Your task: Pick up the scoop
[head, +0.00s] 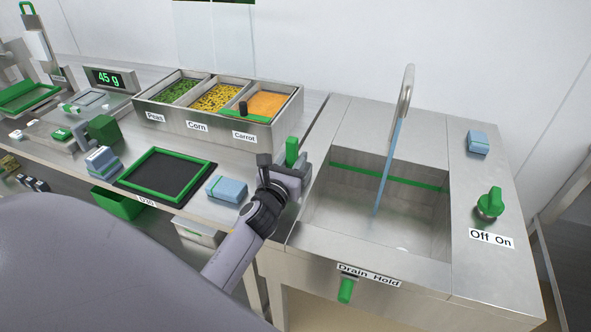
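A small item with a black upright end and a green part, which looks like the scoop (243,108), lies at the front of the carrot bin (299,97), by the divider to the corn bin. My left gripper (284,160) is over the counter at the sink's left edge, in front of the carrot bin and apart from that item. An upright green piece (291,150) shows at its fingers; I cannot tell whether it is between them or behind them. My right gripper is not in view.
Peas and corn bins stand left of the carrots. A green-framed black mat (188,164) and blue-white packs (228,189) lie on the counter. The sink (340,205) with its tall faucet (406,92) is at right. A scale display (109,78) reads 45 g.

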